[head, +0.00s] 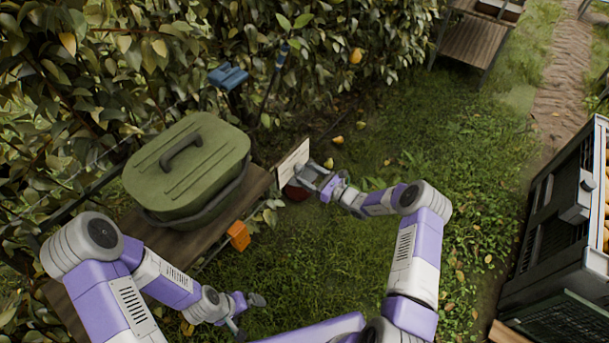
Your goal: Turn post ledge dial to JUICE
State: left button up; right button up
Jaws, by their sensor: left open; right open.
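A pale upright panel (291,158) stands just right of the wooden ledge, near the picture's middle. A dark red piece (296,192) shows low beside it, partly covered by my gripper. My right gripper (303,178) is open at the panel's face, with its fingers close to it. I cannot tell whether they touch. No dial face or JUICE mark can be made out; the gripper covers part of the panel. My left gripper (248,311) is open and empty, low over the grass, well away from the panel.
A green lidded tub (190,150) sits on a wooden bench (255,190), with an orange block (238,235) at its edge. Leafy hedge lies behind. Fallen pears (337,140) lie on the grass. Dark crates (567,210) stand at right; the middle grass is clear.

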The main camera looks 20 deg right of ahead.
jog(key=shift+x, duration=1.15)
jog(key=c, duration=1.1)
jog(key=shift+o, duration=0.2)
